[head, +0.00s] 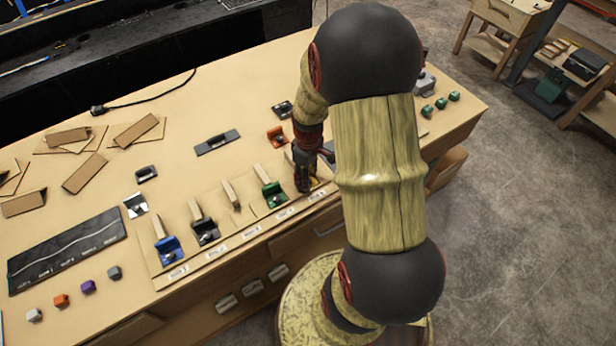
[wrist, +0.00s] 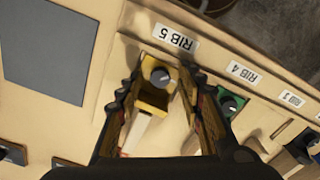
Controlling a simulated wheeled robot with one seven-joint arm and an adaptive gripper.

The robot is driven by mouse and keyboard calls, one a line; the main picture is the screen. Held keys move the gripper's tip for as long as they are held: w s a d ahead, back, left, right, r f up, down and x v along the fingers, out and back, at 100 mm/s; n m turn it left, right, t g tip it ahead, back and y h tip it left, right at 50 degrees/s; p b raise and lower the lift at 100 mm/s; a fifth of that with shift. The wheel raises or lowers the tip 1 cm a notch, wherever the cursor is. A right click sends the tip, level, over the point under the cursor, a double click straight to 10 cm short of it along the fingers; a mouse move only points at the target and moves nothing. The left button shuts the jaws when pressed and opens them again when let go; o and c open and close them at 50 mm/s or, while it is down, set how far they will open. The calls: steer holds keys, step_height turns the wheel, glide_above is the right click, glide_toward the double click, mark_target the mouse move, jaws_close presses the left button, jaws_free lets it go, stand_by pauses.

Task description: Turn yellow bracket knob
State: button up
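The yellow bracket (wrist: 152,102) stands at the RIB 5 label in the wrist view, with a round grey knob (wrist: 160,77) on it. A pale wooden rib (wrist: 136,132) runs back from the bracket. My gripper (wrist: 162,72) is open, with one finger on each side of the knob and bracket. Gaps show between the fingers and the knob, so I see no grip on it. In the head view my gripper (head: 306,182) is at the right end of the row of brackets and hides most of the yellow bracket (head: 315,183).
A green bracket (head: 273,195) is the nearest neighbour, left of my gripper in the head view. Black (head: 205,231) and blue (head: 169,249) brackets stand farther left. An orange bracket (head: 277,136) lies behind the row. Small coloured blocks (head: 88,286) sit at the front left.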

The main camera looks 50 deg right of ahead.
steer(key=shift+c, duration=0.8)
steer(key=c, duration=0.8)
jaws_close()
steer(key=shift+m, duration=0.3)
steer(key=m, duration=0.4)
steer(key=shift+p, duration=0.35)
steer(key=shift+m, duration=2.1)
steer(key=o, duration=1)
jaws_free()
steer(key=shift+c, duration=0.2)
